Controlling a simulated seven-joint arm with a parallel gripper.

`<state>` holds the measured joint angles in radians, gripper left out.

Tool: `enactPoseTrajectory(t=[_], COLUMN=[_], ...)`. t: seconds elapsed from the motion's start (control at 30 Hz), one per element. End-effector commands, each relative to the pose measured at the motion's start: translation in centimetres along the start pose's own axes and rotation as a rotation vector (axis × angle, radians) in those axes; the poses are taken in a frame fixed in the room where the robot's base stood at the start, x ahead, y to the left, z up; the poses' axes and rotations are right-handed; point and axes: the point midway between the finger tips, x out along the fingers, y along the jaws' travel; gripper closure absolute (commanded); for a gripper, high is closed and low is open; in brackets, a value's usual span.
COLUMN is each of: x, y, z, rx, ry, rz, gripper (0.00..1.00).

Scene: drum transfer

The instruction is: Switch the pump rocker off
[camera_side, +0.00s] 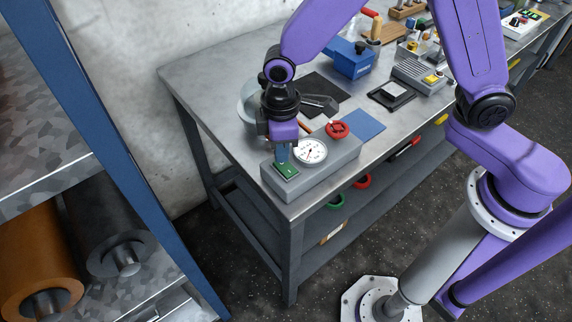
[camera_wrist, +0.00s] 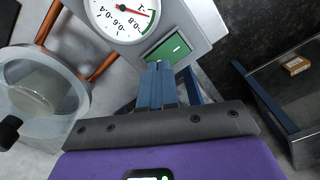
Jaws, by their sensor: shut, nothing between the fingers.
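The green pump rocker (camera_side: 287,170) sits in a dark frame on the near left end of a grey pump box. In the wrist view the rocker (camera_wrist: 167,49) shows a white mark and lies just beyond my fingertips. My gripper (camera_side: 282,158) points down over the rocker, its blue fingers shut with nothing between them. In the wrist view my gripper (camera_wrist: 160,66) has its tips at the lower edge of the rocker. I cannot tell whether they touch it. The rocker's lower edge is partly hidden by the fingers.
A round dial gauge (camera_side: 311,151) and a red handwheel (camera_side: 337,130) stand on the same grey box (camera_side: 330,172). A clear round vessel (camera_wrist: 40,92) with copper pipes stands close beside my gripper. The bench's front edge is near the box.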

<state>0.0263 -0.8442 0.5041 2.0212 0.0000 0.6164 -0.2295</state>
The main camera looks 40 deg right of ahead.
Motion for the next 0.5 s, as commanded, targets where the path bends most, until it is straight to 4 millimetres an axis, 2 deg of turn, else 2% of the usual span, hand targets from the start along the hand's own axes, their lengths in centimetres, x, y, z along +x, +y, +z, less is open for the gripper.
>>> enactPoseTrajectory(t=[0.5], x=[0.69], y=[-0.01], z=[0.01], rx=[0.000], ry=[0.000], rz=[0.000], gripper=[1.00])
